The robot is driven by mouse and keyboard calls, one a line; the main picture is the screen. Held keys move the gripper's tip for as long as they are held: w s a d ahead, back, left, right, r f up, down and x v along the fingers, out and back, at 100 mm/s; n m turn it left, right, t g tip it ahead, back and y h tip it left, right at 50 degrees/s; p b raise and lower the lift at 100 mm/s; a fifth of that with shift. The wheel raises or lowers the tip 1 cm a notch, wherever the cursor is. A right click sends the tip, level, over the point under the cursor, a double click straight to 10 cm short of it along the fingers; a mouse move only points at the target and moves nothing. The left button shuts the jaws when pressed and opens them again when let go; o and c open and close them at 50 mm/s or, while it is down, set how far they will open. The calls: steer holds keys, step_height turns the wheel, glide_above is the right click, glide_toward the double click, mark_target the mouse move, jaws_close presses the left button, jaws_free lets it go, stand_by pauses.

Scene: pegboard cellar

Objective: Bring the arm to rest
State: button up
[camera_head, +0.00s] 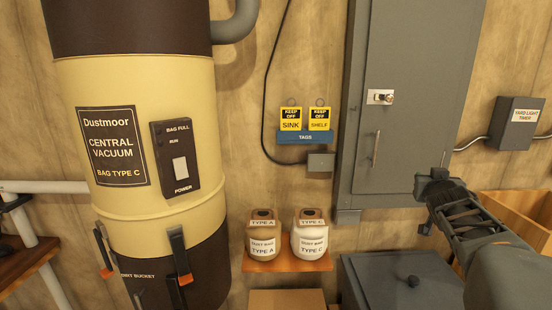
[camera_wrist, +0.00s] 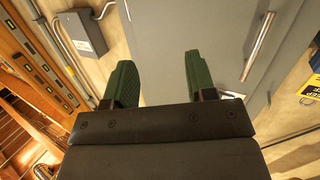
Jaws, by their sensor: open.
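My gripper (camera_head: 436,182) is at the right in the head view, raised in front of the lower right edge of the grey cabinet (camera_head: 412,90). In the wrist view its two green fingers (camera_wrist: 158,82) stand apart with nothing between them. The cabinet door (camera_wrist: 215,35) fills the space beyond the fingers. Whether the gripper touches the cabinet cannot be told, but a gap seems to show in the wrist view.
A central vacuum (camera_head: 140,130) stands at left. Two dust bag jars (camera_head: 262,247) (camera_head: 309,245) sit on a small shelf (camera_head: 285,265). A yard light timer box (camera_head: 515,123), a wooden crate (camera_head: 520,205) and a grey lidded box (camera_head: 385,285) are at right. Tags (camera_head: 305,137) hang mid-wall.

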steer(key=s+a+f+g+y, duration=0.2)
steer(key=s+a+f+g, duration=0.25)
steer(key=f, duration=0.25)
steer(key=s+a+f+g+y, duration=0.1)
steer(key=s+a+f+g, duration=0.2)
steer(key=s+a+f, duration=0.4)
steer(key=s+a+f+n+g+y, duration=0.3)
steer(key=s+a+f, duration=0.3)
steer(key=s+a, duration=0.4)
steer(key=a+n+y, duration=0.1)
steer(key=a, duration=0.1)
steer(key=shift+s+a+f, duration=0.35)
steer(key=shift+s+a, duration=0.05)
steer(key=shift+c, duration=0.5)
stand_by(0.3)
